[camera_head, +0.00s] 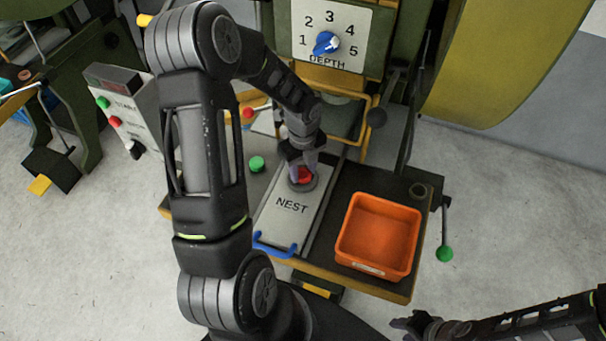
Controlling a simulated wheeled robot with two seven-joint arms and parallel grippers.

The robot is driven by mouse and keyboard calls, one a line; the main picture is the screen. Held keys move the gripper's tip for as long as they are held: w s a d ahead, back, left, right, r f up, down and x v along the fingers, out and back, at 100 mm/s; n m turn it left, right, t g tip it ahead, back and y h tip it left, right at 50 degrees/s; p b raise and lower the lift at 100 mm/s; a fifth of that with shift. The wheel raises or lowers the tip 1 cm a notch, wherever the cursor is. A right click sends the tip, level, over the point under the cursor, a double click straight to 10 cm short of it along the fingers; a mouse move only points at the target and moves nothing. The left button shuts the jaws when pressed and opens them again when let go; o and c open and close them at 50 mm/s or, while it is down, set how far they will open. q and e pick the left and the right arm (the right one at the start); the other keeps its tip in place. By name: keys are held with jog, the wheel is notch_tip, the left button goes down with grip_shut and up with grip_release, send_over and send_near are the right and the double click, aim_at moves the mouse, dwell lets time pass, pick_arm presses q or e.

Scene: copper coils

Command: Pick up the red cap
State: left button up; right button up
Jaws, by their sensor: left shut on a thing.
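The red cap (304,176) sits at a dark round seat on the grey plate marked NEST (292,207). My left gripper (303,170) points down over it, with its fingers around the cap and shut on it. The fingers hide part of the cap. I cannot tell whether the cap is lifted off the seat. My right gripper (408,325) is low at the bottom right, far from the cap; whether its jaws are open cannot be made out.
An orange bin (350,247) stands right of the plate on the dark table. A blue handle (273,246) is at the plate's front. Behind is a green machine with a DEPTH dial (326,43). A lever with a green knob (445,253) stands at right. A control box (122,110) is at left.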

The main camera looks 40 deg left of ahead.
aim_at(303, 173)
pick_arm(q)
grip_shut()
notch_tip(303, 173, up, 10)
jog(key=shift+b, duration=0.45)
dwell(0.5)
